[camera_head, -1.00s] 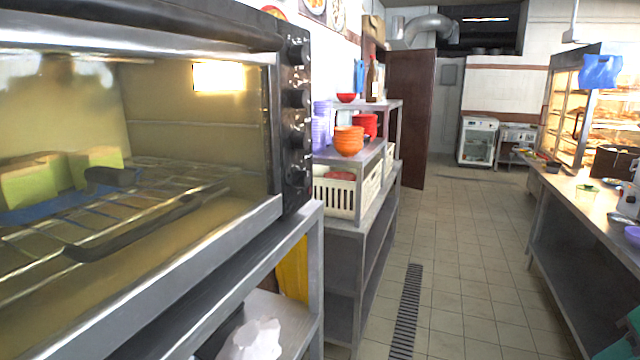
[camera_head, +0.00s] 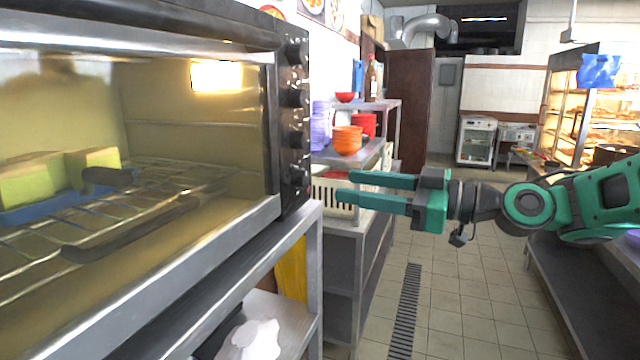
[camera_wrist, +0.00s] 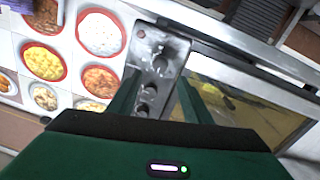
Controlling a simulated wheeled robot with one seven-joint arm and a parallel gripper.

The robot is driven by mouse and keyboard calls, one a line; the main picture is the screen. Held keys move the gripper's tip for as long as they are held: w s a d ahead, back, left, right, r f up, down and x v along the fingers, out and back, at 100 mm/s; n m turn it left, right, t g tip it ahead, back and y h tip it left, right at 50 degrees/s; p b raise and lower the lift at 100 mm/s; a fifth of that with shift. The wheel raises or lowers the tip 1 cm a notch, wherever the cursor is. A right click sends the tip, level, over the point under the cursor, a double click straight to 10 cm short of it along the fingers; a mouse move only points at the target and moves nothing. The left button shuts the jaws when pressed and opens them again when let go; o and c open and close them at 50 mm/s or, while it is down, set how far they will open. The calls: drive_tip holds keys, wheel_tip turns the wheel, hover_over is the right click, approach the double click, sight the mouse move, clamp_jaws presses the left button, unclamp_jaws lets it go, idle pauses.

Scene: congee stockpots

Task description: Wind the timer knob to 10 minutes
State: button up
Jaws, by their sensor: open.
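The oven (camera_head: 150,42) fills the left of the head view, with a glass door and a dark control panel (camera_head: 293,130) on its right edge. Several round black knobs (camera_head: 296,95) run down the panel in a column; which one is the timer knob and where it points cannot be read. My gripper (camera_head: 345,187) is open and empty, to the right of the panel and near the height of the lowest knob (camera_head: 297,174), apart from it. In the wrist view the panel (camera_wrist: 160,68) and its knobs lie ahead, between my green fingers, and the lower part is partly hidden.
Behind my gripper stands a grey shelf unit (camera_head: 340,240) with a white basket (camera_head: 332,197), orange bowls (camera_head: 347,140) and purple cups. A steel counter (camera_head: 562,188) runs along the right. The tiled floor (camera_head: 450,290) between is clear.

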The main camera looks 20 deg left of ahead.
sight(307, 179)
drive_tip(key=a, duration=0.5)
drive_tip(key=w+a, duration=0.1)
drive_tip(key=a, duration=0.2)
drive_tip(key=shift+a, duration=0.2)
drive_tip(key=shift+w, duration=0.1)
drive_tip(key=c, duration=1.1)
